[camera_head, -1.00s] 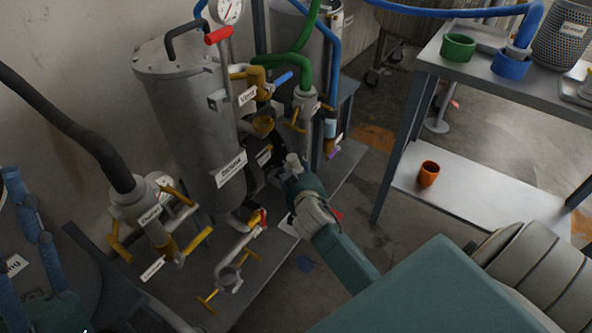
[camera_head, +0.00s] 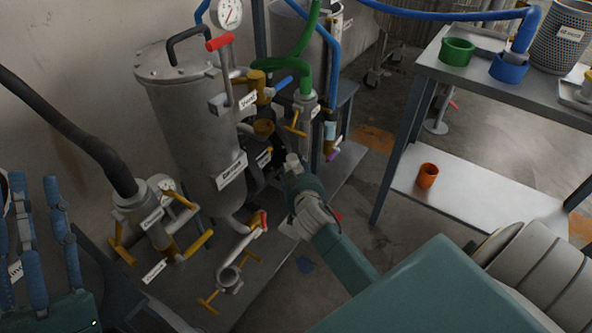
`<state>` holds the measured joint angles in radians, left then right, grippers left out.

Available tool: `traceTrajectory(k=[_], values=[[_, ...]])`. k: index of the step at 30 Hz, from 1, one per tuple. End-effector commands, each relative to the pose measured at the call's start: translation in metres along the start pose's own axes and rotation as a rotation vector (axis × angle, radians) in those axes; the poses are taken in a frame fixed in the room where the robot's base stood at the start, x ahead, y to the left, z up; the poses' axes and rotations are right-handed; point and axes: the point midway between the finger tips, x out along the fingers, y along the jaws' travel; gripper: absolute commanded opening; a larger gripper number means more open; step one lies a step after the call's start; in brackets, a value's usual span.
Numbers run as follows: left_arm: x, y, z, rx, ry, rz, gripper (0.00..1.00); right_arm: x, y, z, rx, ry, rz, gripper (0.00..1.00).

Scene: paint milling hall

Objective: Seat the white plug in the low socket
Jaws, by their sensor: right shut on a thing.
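My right gripper (camera_head: 284,174) is beside the lower right of the grey filter vessel, its dark fingers partly hidden by my own teal wrist. It is shut on the white plug (camera_head: 293,161), whose pale end sticks up at the fingers. The rest of the plug is hidden. A grey fitting with an open mouth and spread yellow levers (camera_head: 230,277) stands low in front of the vessel, apart from the gripper; it looks like the low socket, though I cannot read a label. My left gripper (camera_head: 42,245) is at the lower left, its blue fingers apart and empty.
The grey vessel (camera_head: 185,120) carries a gauge (camera_head: 229,13) and valves. A black hose (camera_head: 75,125) enters a clamped fitting at left. The shelf table (camera_head: 470,205) at right holds an orange cup (camera_head: 427,175).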

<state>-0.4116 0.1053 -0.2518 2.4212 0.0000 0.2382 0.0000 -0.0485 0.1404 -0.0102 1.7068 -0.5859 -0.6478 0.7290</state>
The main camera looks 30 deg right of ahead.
Motion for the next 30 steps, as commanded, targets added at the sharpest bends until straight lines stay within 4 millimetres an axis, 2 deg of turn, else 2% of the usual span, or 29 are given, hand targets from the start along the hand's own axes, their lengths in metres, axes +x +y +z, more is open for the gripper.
traceTrajectory(k=[18,30], values=[[-0.002,-0.004,0.036,0.007,-0.165,-0.007,0.4,-0.003,0.0,-0.008,0.0,0.002,0.0,0.08],[-0.004,-0.005,0.042,0.008,-0.189,-0.008,0.4,-0.003,0.0,-0.008,0.0,0.002,0.0,0.08]])
